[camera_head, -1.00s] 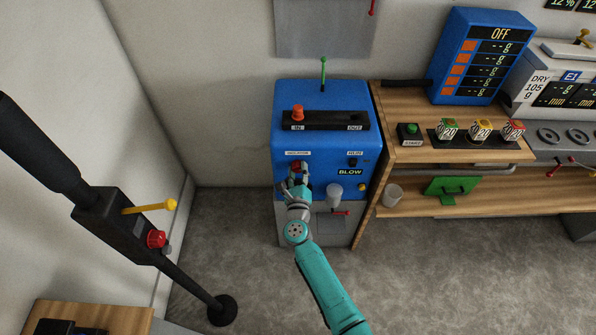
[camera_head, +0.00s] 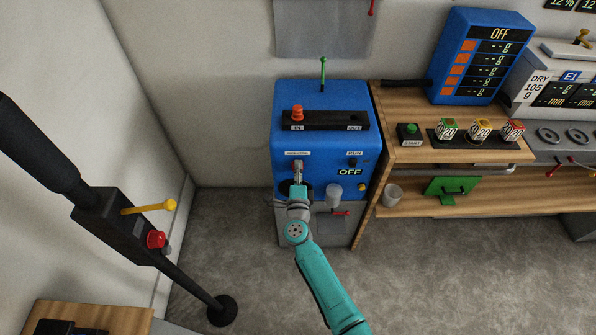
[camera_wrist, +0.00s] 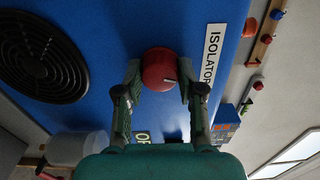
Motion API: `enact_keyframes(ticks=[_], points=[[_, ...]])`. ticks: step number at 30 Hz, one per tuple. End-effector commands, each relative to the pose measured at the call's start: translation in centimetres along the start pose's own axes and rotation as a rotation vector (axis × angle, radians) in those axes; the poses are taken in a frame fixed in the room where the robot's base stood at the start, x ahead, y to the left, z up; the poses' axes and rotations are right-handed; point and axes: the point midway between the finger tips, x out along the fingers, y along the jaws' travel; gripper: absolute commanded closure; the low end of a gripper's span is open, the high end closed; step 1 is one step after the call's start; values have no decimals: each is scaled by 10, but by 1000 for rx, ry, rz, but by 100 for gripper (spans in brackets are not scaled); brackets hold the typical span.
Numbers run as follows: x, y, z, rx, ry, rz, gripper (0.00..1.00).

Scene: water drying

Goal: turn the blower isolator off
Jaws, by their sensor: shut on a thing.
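The blower is a blue cabinet (camera_head: 322,96) against the back wall, with a small display (camera_head: 350,172) that reads OFF. Its isolator is a round red knob (camera_wrist: 159,66) beside the white ISOLATOR label (camera_wrist: 211,53) in the wrist view. A short pale line shows on the knob's face. My gripper (camera_wrist: 159,76) has one finger on each side of the knob and is shut on it. In the head view my gripper (camera_head: 298,170) reaches the cabinet's front, below the isolator label, and mostly hides the knob.
A black slide with an orange knob (camera_head: 297,112) and a green lever (camera_head: 323,72) are on the cabinet top. A round black vent (camera_wrist: 40,57) is beside the isolator. A wooden bench (camera_head: 405,97) adjoins on the right; a black post with a red button (camera_head: 156,239) stands left.

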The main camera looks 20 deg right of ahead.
Motion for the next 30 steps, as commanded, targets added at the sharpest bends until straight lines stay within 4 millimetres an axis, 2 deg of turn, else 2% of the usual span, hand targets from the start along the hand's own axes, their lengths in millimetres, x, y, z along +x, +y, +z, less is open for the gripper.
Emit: enact_keyframes(ticks=[12,30], points=[[0,0,1,-249,-2,1,97],[0,0,1,-310,-3,1,97]])
